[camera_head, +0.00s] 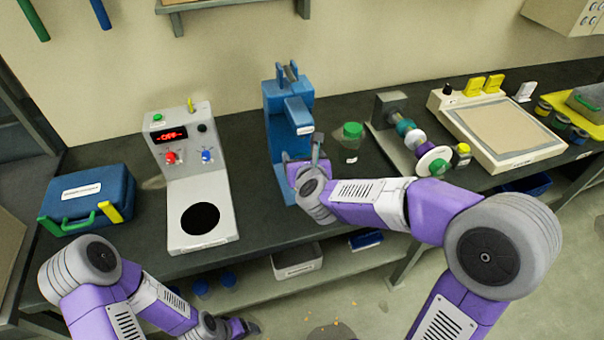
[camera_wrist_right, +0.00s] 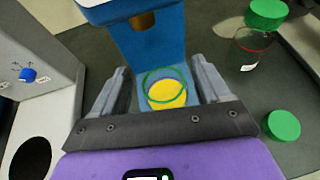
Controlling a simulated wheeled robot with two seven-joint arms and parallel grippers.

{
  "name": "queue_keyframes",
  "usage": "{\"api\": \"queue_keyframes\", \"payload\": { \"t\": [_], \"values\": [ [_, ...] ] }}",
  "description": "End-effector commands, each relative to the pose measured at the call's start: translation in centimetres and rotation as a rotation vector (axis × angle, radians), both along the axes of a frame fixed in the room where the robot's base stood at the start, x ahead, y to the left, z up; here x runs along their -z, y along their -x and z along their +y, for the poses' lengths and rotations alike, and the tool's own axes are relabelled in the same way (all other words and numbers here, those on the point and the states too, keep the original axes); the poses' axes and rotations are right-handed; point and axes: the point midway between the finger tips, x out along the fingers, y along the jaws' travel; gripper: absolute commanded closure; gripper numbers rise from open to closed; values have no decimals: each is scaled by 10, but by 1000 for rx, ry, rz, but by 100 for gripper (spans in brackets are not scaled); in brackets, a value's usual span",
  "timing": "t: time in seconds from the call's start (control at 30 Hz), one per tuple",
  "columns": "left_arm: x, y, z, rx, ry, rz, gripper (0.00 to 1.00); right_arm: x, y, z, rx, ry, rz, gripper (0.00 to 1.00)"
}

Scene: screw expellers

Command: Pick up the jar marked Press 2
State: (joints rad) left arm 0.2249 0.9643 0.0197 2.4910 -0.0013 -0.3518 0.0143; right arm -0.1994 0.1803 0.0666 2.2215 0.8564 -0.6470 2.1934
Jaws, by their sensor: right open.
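A jar with a green rim and yellow contents (camera_wrist_right: 168,94) stands uncovered on the blue press (camera_wrist_right: 150,50) in the right wrist view. My right gripper (camera_wrist_right: 160,70) is open, with one finger on each side of this jar. In the head view, the right gripper (camera_head: 304,158) is at the front of the blue press (camera_head: 289,105) and hides the jar. A second, clear jar with a green lid (camera_wrist_right: 258,45) stands right of the press; it also shows in the head view (camera_head: 350,140). Label text is unreadable. My left gripper (camera_head: 238,327) is low at the bottom edge, its jaws unclear.
A loose green lid (camera_wrist_right: 283,125) lies on the dark bench at right. A hotplate-like device (camera_head: 190,180) and a blue case (camera_head: 90,198) stand left of the press. A roller device (camera_head: 405,135) and a cream flat-topped device (camera_head: 500,125) stand to the right.

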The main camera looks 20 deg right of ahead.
Motion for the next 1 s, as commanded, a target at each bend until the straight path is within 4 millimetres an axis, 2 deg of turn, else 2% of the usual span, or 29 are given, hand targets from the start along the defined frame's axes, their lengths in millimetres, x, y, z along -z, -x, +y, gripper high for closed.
{"api": "queue_keyframes", "payload": {
  "t": [0.1, 0.37, 0.83, 1.0],
  "values": [
    [2, 0, 0, 0, 0, 0, 23, 5, -10, -2, 1, 0, 0, 24],
    [2, 0, 0, 0, 0, -1, 23, 5, -12, -2, 1, 0, -1, 26],
    [2, 0, 0, 0, 0, 0, 23, 5, -11, -2, 1, 0, -1, 98],
    [2, 0, 0, 0, 0, 0, 23, 4, -12, -2, 1, 1, -2, 100]
  ]
}}
